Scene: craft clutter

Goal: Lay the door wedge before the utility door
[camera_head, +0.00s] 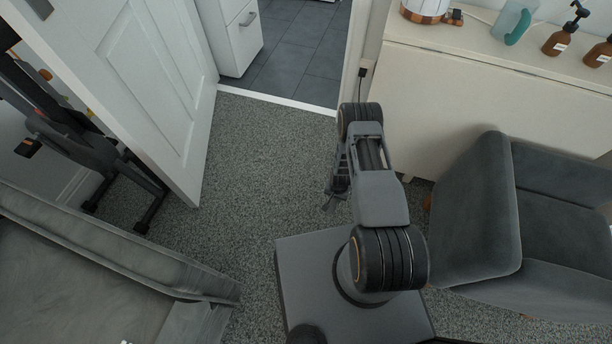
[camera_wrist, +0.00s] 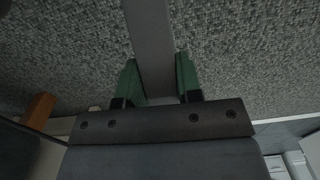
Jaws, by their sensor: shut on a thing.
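A white panelled door (camera_head: 165,85) stands open at the left of the doorway in the head view. It is likely the utility door. In the wrist view my gripper (camera_wrist: 158,80) has its two green fingers shut on a long, flat grey piece, the door wedge (camera_wrist: 152,35). The wedge sticks out past the fingertips, over the carpet. In the head view my gripper (camera_head: 337,190) hangs above the carpet in front of the doorway's right side, partly behind my arm. I cannot make out the wedge there.
Grey carpet (camera_head: 255,150) lies clear between the door and my arm. A pale threshold strip (camera_head: 280,100) borders dark tiles. A grey armchair (camera_head: 480,215) and cream cabinet (camera_head: 450,95) stand right. A grey sofa (camera_head: 100,265) and exercise machine (camera_head: 75,140) are left.

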